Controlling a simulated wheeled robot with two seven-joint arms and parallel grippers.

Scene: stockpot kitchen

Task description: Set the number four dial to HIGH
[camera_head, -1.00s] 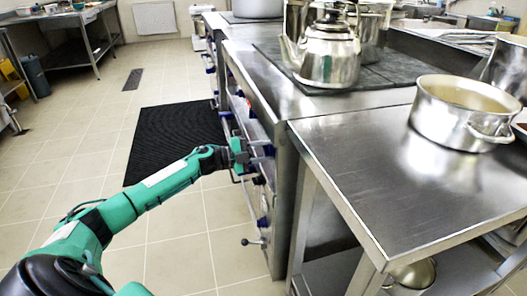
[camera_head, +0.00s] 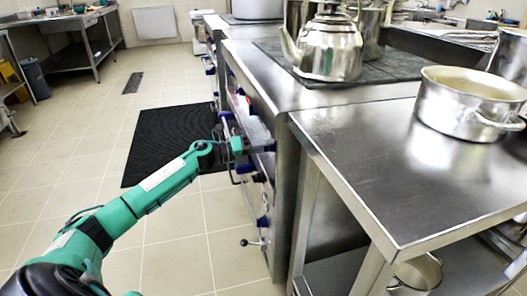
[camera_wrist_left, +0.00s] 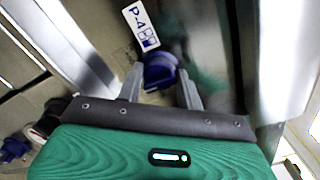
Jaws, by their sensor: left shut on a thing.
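The number four dial (camera_wrist_left: 160,76) is a blue knob on the stove's front, directly below a white label marked P-4 (camera_wrist_left: 142,27) in the left wrist view. My left gripper (camera_wrist_left: 161,71) has one finger on each side of this dial and is shut on it. In the head view my left gripper (camera_head: 262,147) reaches the stove front (camera_head: 259,103) from the left. The fingers and wrist hide most of the dial there, and its setting cannot be read. My right gripper is not in view.
Other blue knobs and a handrail run along the stove front. A lever valve (camera_head: 252,242) sticks out low down. A steel table (camera_head: 400,180) with a pot (camera_head: 465,105) stands at the right. A kettle (camera_head: 328,48) is on the stove.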

